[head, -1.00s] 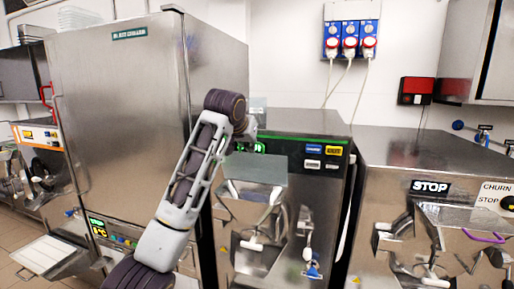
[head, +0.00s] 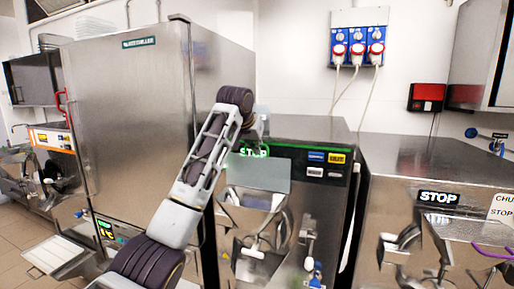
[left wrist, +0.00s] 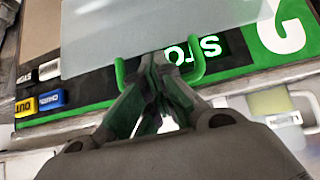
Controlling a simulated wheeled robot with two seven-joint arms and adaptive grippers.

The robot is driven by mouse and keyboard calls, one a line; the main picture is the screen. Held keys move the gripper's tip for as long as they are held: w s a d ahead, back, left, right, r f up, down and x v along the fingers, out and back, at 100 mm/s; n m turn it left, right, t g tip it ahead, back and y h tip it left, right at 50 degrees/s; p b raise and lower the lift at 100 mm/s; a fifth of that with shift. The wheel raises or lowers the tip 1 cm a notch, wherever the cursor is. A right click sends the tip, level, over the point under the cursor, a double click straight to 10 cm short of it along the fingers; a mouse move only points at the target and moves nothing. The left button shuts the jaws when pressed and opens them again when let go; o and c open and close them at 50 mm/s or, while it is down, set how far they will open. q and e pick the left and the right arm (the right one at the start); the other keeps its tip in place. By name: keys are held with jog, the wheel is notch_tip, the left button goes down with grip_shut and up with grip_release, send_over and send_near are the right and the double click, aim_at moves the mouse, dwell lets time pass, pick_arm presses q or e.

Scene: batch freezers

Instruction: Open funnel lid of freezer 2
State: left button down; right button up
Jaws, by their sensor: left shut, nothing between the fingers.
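The middle freezer, with green trim and a lit STOP display (head: 254,151), stands ahead; no number shows on it. A translucent grey plate (head: 258,175), perhaps the funnel lid, is at its front below the display. My left gripper (head: 262,127) is at the freezer's upper front, its fingers mostly hidden. In the left wrist view its fingertips (left wrist: 160,88) are shut and empty, between two green bars (left wrist: 198,62) of a handle-like part beside the display. The translucent plate (left wrist: 165,35) lies just beyond them. Contact with the handle cannot be told. My right gripper is out of view.
A tall steel cabinet (head: 130,120) stands close on the left. Another steel machine (head: 420,165) with a STOP label is on the right. Blue sockets (head: 357,46) with hanging cables are on the wall. A spout and levers (head: 262,245) protrude below the plate.

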pick_arm(q)
jog(key=shift+w+d, duration=0.1)
jog(key=shift+w, duration=0.1)
dwell(0.5)
jog(key=c, duration=1.8)
grip_release()
jog(key=o, duration=0.3)
jog(key=shift+o, duration=0.2)
jog(key=shift+s, duration=0.1)
